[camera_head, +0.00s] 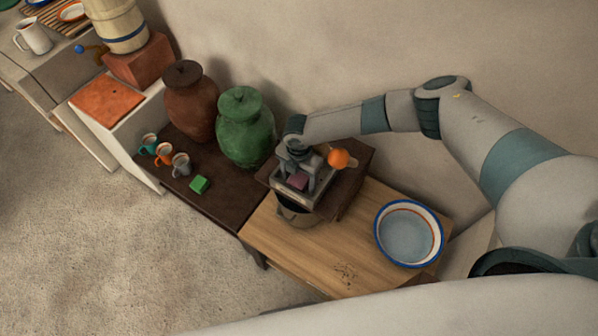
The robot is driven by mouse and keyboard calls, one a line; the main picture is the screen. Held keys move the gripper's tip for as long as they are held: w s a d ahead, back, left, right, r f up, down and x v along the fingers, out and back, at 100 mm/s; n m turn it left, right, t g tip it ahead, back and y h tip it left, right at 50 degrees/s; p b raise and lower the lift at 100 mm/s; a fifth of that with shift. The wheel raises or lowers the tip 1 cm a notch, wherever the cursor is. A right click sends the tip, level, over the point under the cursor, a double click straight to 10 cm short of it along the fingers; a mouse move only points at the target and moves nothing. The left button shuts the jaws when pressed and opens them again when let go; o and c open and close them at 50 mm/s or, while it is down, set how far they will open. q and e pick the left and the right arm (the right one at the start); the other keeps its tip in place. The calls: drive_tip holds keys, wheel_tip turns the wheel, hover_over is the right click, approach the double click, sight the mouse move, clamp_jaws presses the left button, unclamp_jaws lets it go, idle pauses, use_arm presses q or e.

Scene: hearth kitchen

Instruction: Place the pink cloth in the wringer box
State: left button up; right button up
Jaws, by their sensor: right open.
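The pink cloth (298,181) shows as a small pink-purple patch under my right gripper (301,183). The right gripper is open and points down, with its fingers on either side of the cloth. I cannot tell whether they touch it. The wringer box (355,174) seems to be the dark brown box at the back of the wooden table, with an orange knob (338,158). The gripper and wrist hide much of its near left part, so I cannot tell whether the cloth lies inside it. My left gripper is not in view.
A blue-rimmed basin (409,233) stands on the light wooden table (300,252), whose front middle is clear. A dark table (226,208) at left holds a green jar (246,127), a brown jar (190,101), small mugs (164,153) and a green block (199,184).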

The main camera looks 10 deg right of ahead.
sight(299, 179)
drive_tip(key=shift+r, duration=0.35)
drive_tip(key=shift+r+b, duration=0.35)
drive_tip(key=shift+r, duration=0.05)
wheel_tip(299, 179, up, 11)
drive_tip(key=b, duration=0.4)
